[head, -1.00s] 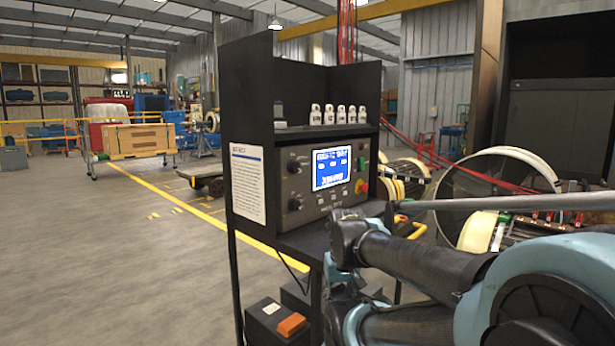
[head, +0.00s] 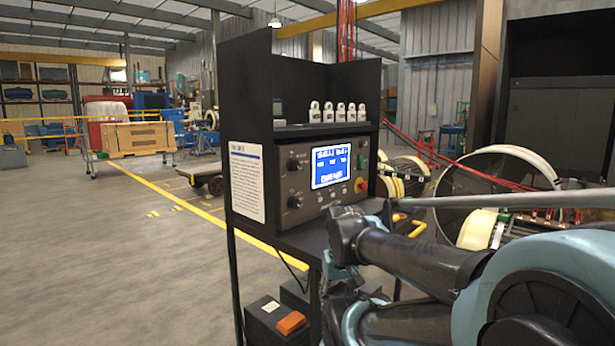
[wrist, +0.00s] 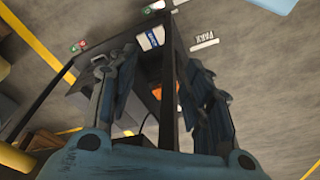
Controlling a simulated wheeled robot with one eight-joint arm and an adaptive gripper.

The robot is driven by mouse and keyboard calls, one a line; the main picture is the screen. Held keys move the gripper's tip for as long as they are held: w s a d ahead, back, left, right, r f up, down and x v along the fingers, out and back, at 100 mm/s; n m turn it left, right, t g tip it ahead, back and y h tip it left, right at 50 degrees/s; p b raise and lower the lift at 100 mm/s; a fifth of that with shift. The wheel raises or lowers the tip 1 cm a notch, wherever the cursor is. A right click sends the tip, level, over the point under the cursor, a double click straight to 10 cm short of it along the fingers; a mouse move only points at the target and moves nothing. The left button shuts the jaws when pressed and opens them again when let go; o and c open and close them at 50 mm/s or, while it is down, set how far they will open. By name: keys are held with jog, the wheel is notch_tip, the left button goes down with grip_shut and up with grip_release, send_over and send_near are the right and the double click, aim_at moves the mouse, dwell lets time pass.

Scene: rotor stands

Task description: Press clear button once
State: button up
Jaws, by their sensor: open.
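The control panel (head: 300,203) is a grey box on a black stand. It has a lit blue screen (head: 331,169), two black knobs on the left, and green, red and yellow controls on the right. A row of small buttons (head: 328,196) lies below the screen. Their labels are too small to read, so I cannot tell which one is clear. My gripper (wrist: 158,75) is open and empty in the wrist view, with the stand's frame and the floor beyond its fingers. In the head view my arm is in front of the stand's lower right, below the panel, apart from the buttons.
A white instruction sheet (head: 247,180) hangs on the stand's left side. Several white padlock-like pieces (head: 338,112) stand on the shelf above the panel. A dark box with an orange switch (head: 291,322) sits low in the stand. Large cable reels are at right.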

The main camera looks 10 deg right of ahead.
grip_shut()
dwell(1.1)
